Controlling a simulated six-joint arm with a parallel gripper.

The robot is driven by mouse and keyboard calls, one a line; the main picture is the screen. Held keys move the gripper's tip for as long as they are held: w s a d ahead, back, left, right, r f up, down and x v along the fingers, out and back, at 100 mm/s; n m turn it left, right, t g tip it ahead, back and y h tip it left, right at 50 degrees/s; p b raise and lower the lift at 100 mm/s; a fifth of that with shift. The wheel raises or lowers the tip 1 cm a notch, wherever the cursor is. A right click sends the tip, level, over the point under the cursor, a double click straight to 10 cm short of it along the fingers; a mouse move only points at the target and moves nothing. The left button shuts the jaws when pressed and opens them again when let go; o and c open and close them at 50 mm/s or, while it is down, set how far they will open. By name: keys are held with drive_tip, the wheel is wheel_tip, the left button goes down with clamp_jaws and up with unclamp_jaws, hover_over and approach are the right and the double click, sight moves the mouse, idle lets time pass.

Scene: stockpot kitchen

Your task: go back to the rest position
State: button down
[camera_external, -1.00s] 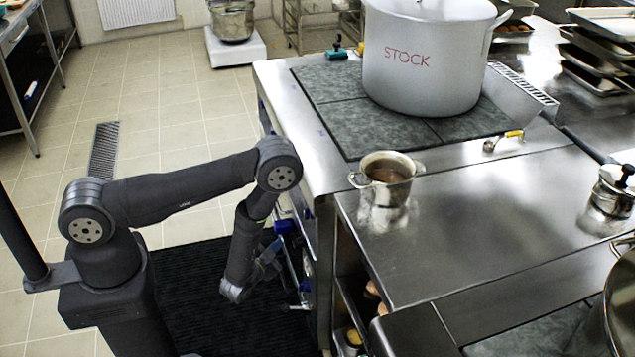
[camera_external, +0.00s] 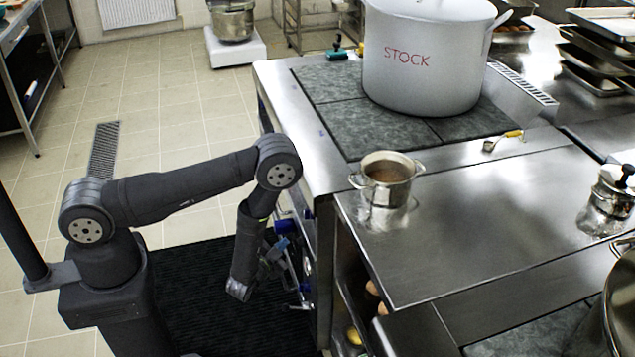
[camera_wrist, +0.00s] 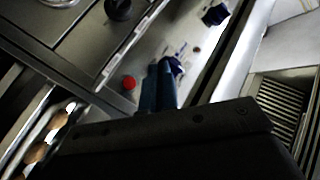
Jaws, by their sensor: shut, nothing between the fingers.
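My gripper (camera_external: 285,244) is low beside the front of the stove, with the arm bent down over the black floor mat (camera_external: 200,305). In the wrist view its blue fingers (camera_wrist: 158,88) are together, with nothing held between them. The external view shows the gripper small and partly blended with the blue knobs on the stove front, so I cannot tell whether it touches them.
The stove front (camera_external: 315,250) with blue knobs is close on the gripper's right. A small pot (camera_external: 387,180) stands on the steel counter (camera_external: 480,225), and a large stockpot (camera_external: 425,60) on the hob behind. Open tiled floor (camera_external: 180,140) lies left of the stove.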

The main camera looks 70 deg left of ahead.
drive_tip(key=w+a+r+t+h, duration=0.2)
drive_tip(key=w+a+t+h, duration=0.3)
drive_tip(key=w+h, duration=0.3)
drive_tip(key=shift+a+t+h, duration=0.2)
drive_tip(key=shift+t+h, duration=0.6)
idle(0.3)
drive_tip(key=shift+w+a+r, duration=0.1)
drive_tip(key=shift+w, duration=0.05)
idle(0.5)
